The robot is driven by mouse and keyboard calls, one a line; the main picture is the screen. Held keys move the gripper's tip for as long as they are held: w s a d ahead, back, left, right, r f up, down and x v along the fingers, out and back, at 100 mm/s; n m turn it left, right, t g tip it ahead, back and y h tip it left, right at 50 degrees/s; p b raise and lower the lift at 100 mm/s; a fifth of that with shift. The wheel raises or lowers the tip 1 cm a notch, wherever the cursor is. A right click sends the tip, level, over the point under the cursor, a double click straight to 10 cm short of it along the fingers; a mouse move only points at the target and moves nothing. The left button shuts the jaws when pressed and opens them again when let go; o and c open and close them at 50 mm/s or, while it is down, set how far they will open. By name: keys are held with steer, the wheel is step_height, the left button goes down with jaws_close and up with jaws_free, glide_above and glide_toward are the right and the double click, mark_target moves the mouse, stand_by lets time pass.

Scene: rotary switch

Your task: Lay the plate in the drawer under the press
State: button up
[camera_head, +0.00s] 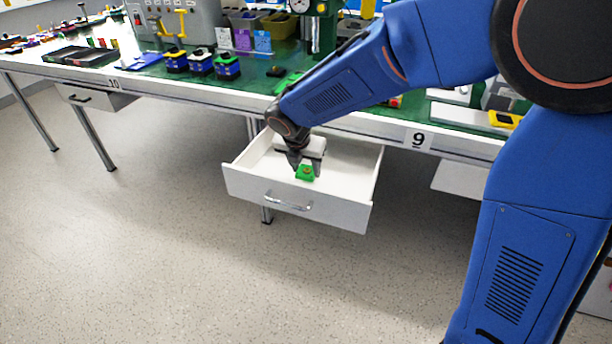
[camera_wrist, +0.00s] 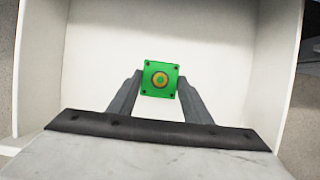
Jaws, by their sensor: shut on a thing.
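A small square green plate (camera_wrist: 148,88) with a round yellowish centre and dark corner holes is held between the two fingers of my gripper (camera_wrist: 160,92). The plate also shows in the head view (camera_head: 306,173), at the tips of my gripper (camera_head: 304,170). Beneath is a white drawer (camera_head: 250,187), pulled open under the bench, with a metal handle on its front. The plate is over or inside the drawer; I cannot tell whether it touches the bottom. The drawer floor looks otherwise empty in the wrist view. A green press (camera_head: 324,38) stands on the bench above, partly hidden by my arm.
The green-topped bench (camera_head: 130,70) runs across the back, with several blue and yellow blocks (camera_head: 200,63) and grey bins on it. The drawer walls surround my gripper. The floor in front is clear.

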mark_target(305, 174)
steer(key=shift+f, duration=1.55)
steer(key=shift+f, duration=0.1)
steer(key=o, duration=1.1)
steer(key=shift+c, duration=0.2)
steer(key=v, duration=1.2)
